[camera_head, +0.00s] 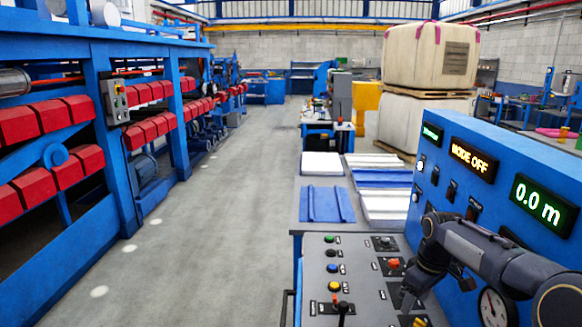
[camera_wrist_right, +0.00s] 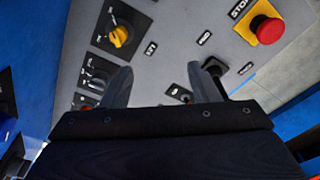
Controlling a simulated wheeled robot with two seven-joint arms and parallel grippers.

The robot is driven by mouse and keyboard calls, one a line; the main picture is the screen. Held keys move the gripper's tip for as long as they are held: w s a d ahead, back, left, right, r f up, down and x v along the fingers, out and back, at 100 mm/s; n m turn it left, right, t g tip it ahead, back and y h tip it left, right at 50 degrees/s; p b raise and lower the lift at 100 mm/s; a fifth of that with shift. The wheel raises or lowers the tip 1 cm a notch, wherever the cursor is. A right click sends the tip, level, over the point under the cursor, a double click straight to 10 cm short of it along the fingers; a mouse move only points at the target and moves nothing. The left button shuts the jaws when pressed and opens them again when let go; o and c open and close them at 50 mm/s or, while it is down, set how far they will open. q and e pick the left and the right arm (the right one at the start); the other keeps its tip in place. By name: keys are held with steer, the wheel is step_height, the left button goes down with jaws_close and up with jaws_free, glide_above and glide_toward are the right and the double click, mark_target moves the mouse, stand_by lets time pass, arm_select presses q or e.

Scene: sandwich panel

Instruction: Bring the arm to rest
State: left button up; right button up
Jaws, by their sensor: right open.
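My right arm (camera_head: 480,252) comes in from the right in the head view and bends down in front of the blue upright console (camera_head: 412,225). Its gripper (camera_head: 408,298) is low over the right part of the grey control desk (camera_head: 315,268). In the right wrist view the two fingers of the gripper (camera_wrist_right: 162,84) stand apart with nothing between them, over the grey panel face. I cannot tell whether they touch it. My left gripper is not in view.
The desk carries several buttons, a black lever (camera_head: 343,308) and an orange-red knob (camera_head: 394,263). A red stop button (camera_wrist_right: 266,28) and a yellow knob (camera_wrist_right: 119,37) show in the right wrist view. The console displays read "MODE OFF" (camera_head: 470,159) and "0.0 m" (camera_head: 542,203). Open floor lies left.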

steer(key=s+a+r+m+t+y, duration=0.1)
steer(key=s+a+r+m, duration=0.1)
steer(key=s, duration=0.6)
steer(key=s+a+r+m+t, duration=0.1)
steer(key=s+r+m, duration=0.15)
steer(key=s, duration=0.55)
steer(key=s+a+r+m+t+y, duration=0.1)
steer(key=s+a+r, duration=0.15)
steer(key=s, duration=0.55)
steer(key=s+a+f+m+t+y, duration=0.1)
steer(key=s+a+f+m, duration=0.2)
steer(key=s, duration=0.5)
steer(key=shift+s+a+f+t, duration=0.3)
steer(key=shift+a+f, duration=0.05)
steer(key=shift+f, duration=0.2)
